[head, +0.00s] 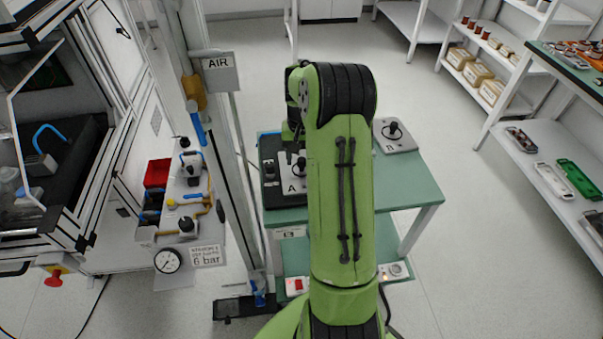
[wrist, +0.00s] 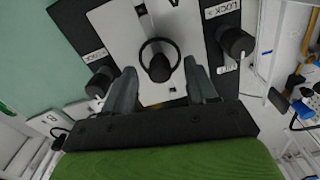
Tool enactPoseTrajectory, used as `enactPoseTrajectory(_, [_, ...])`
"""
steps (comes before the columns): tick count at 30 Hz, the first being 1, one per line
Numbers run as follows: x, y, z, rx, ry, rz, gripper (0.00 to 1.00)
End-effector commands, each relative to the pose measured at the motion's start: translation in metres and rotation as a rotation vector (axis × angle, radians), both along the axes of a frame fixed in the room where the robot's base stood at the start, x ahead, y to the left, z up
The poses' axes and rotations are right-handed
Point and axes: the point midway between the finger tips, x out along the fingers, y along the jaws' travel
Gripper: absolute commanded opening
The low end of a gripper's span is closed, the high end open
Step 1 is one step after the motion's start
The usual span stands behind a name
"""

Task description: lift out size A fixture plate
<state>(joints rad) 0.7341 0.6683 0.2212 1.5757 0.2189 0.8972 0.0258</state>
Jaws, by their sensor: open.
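The size A fixture plate (head: 289,187) is a light grey plate marked "A", seated in a dark base on the green-topped table. In the wrist view the plate (wrist: 118,32) has a black ring-shaped handle (wrist: 160,61) at its middle. Black knobs stand on both sides, the right one (wrist: 235,42) beside a "LOCK" label and the left one (wrist: 99,83) beside another label. My gripper (wrist: 163,84) is open, with one finger on each side of the handle and a gap to it. In the head view my arm hides most of the gripper.
A second plate marked "B" (head: 394,136) lies on the table (head: 412,183) to the right. An upright post with an "AIR" sign (head: 220,64) stands close to the left of the table. Shelves with parts (head: 545,165) stand at the far right. The right front tabletop is clear.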

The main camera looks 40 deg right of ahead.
Motion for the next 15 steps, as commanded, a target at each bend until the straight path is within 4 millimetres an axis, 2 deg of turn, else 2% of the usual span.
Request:
enactPoseTrajectory(1, [-0.0006, 0.0005, -0.0141, 0.003, 0.003, 0.0, 0.57])
enactPoseTrajectory(3, [-0.0006, 0.0004, -0.022, 0.001, 0.003, 0.0, 0.57])
enactPoseTrajectory(9, [-0.0002, 0.0002, -0.0206, 0.0, 0.001, 0.0, 0.56])
enactPoseTrajectory(15, [-0.0002, 0.0002, -0.0203, -0.001, 0.001, 0.0, 0.25])
